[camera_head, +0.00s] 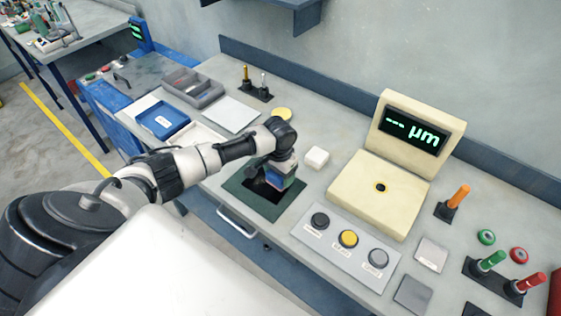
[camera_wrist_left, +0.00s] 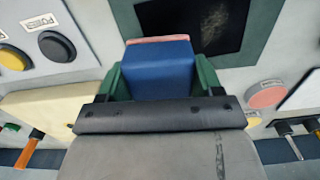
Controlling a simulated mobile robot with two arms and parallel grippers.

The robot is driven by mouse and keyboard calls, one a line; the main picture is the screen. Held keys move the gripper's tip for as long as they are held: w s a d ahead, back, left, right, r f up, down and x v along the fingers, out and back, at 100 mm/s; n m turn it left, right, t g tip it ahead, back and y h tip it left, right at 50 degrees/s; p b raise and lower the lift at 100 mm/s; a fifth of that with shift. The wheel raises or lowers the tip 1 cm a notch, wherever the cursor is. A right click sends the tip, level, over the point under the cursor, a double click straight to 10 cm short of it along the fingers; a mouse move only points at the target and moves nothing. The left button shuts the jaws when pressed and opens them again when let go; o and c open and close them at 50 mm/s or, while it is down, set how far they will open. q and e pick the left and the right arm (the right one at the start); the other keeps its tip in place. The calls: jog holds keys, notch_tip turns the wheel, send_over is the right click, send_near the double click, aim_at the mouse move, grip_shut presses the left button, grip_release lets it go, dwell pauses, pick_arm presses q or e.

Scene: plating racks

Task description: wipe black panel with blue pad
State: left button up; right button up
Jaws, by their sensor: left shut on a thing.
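The black panel (camera_head: 262,191) is set in a dark green frame (camera_head: 273,213) on the bench, partly hidden by my left gripper in the head view. In the left wrist view the black panel (camera_wrist_left: 190,20) shows a pale, dusty smudge (camera_wrist_left: 215,25). My left gripper (camera_head: 281,173) points down over the panel, shut on the blue pad (camera_head: 284,182). In the left wrist view the blue pad (camera_wrist_left: 158,72) sits between the green fingers, with a pinkish edge at its far end. I cannot tell whether the pad touches the panel. My right gripper is not in view.
A button box (camera_head: 347,257) stands right of the frame, with a cream gauge (camera_head: 380,187) behind it. A small white block (camera_head: 317,156) lies close behind the gripper. Blue tray (camera_head: 162,121) and grey bin (camera_head: 192,87) are at the left. Orange, green and red-handled tools stand at right.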

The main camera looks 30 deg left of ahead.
pick_arm(q)
notch_tip(320, 180, up, 2)
jog(key=shift+d+r+p, duration=0.1)
jog(key=shift+p, duration=0.6)
jog(key=shift+r+p, duration=0.45)
jog(key=shift+p, duration=0.05)
jog(key=shift+f, duration=0.1)
